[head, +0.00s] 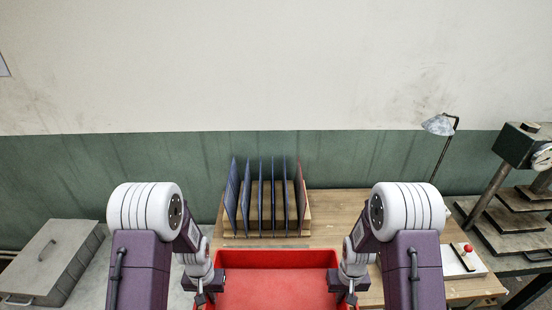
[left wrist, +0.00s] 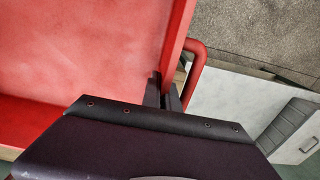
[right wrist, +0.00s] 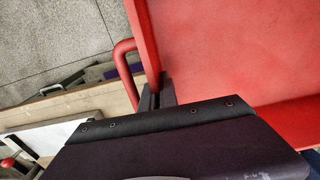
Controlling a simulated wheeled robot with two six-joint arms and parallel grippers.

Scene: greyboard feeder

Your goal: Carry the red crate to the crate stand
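The red crate (head: 277,285) is at the bottom middle of the head view, between my two grippers, and looks empty inside. My left gripper (head: 206,292) has its fingers on either side of the crate's left wall, by the red side handle (left wrist: 195,70) in the left wrist view. My right gripper (head: 346,292) grips the opposite wall by the other handle (right wrist: 122,65) in the right wrist view. Both look shut on the crate. The crate's near end is cut off in the head view. I cannot pick out a crate stand with certainty.
A wooden table (head: 345,205) stands ahead, with a rack of several blue boards and a reddish one (head: 301,195). A lamp (head: 440,125) and a dark machine (head: 520,147) are at right. A grey lidded box (head: 45,265) is at left.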

